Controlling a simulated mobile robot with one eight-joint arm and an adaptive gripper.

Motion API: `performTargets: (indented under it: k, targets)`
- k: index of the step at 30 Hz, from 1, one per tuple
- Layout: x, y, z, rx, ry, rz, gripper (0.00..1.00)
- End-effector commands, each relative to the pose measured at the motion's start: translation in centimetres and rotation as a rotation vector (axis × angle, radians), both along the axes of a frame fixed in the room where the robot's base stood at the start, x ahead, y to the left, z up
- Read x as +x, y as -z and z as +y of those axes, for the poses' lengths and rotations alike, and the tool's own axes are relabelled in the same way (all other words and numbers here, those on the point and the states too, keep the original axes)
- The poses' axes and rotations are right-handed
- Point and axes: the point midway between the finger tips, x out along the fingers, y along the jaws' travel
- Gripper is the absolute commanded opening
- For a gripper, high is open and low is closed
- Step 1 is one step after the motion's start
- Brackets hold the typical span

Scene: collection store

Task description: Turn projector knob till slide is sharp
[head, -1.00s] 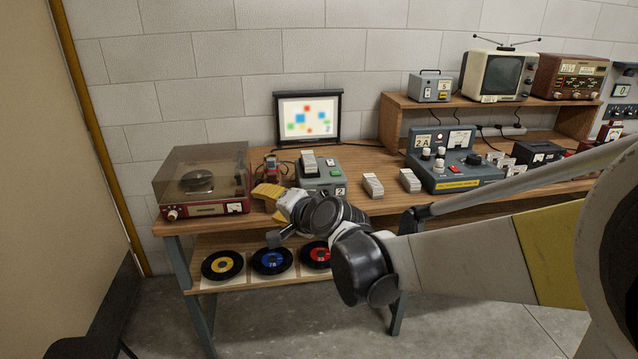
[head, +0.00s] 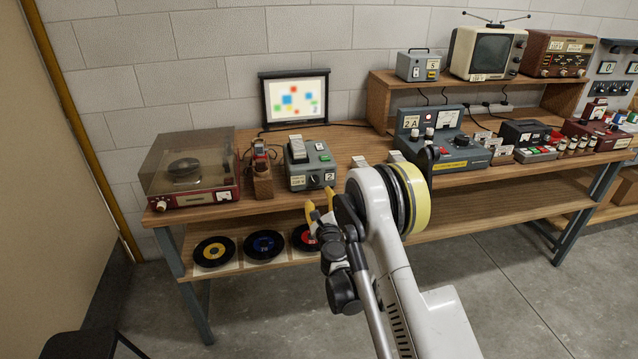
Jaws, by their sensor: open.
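The slide projector (head: 300,178) is a grey box marked 2 on the bench, with slides standing in its top and green and red buttons. A small dark knob (head: 314,182) shows on its front face. The screen (head: 295,98) behind it shows coloured patches on white, with soft, blurred edges. My gripper (head: 320,200) has yellow fingers. It is open and empty, just in front of and below the projector's front in the picture. I see no contact with the knob, but the exact gap is hard to tell.
A record player (head: 190,170) stands at the left of the bench, with a small brown wooden item (head: 262,172) beside the projector. A grey control box (head: 440,150) stands to the right. Records (head: 265,245) lie on the lower shelf. My arm hides part of the bench front.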

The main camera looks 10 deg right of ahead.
Motion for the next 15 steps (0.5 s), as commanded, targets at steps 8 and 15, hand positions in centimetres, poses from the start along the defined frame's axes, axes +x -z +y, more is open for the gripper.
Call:
performTargets:
  k: [8, 15]
  targets:
    - [5.6, 0.2, -0.4, -0.003, 0.0, 0.0, 0.51]
    - [8.7, 0.1, -0.6, -0.004, -0.001, 0.0, 0.51]
